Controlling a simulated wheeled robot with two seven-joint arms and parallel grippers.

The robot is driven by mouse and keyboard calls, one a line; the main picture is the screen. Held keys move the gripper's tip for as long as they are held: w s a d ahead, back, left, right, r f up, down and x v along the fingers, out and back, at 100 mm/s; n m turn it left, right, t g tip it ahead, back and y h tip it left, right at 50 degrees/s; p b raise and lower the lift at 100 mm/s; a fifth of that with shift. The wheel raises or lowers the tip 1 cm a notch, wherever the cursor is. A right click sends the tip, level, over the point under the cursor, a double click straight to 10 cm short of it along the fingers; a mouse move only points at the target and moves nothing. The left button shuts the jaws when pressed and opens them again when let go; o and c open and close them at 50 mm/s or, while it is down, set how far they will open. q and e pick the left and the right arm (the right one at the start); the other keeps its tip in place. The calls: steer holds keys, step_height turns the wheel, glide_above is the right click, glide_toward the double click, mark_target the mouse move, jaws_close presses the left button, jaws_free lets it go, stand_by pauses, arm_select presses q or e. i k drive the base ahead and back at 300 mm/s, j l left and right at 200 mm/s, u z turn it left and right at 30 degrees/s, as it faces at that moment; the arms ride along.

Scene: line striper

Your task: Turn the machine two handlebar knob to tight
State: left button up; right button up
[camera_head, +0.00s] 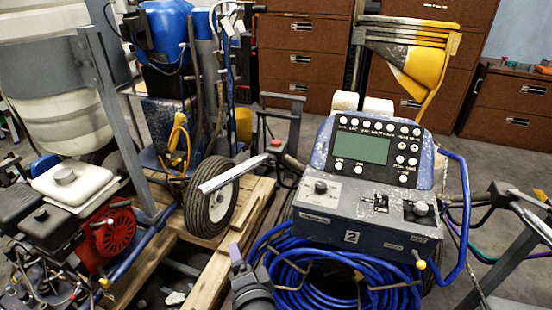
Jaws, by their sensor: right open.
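Machine two is a blue and grey unit marked "2" (351,237), with a control panel and screen (361,148). A blue handlebar (464,210) curves down its right side. A small yellow-tipped knob (420,265) shows at its lower front right. My right gripper (238,262) is at the bottom centre, left of the machine, open and apart from the knobs. My left gripper is out of view.
A coiled blue hose (320,285) hangs at the machine's front. A silver bar (230,175) and a wheel (211,205) stand left of it, by a wooden pallet (220,275). A red engine (112,232) is at left. Brown cabinets (300,85) line the back.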

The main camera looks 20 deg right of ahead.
mark_target(271, 160)
steer(key=i+l, duration=0.75)
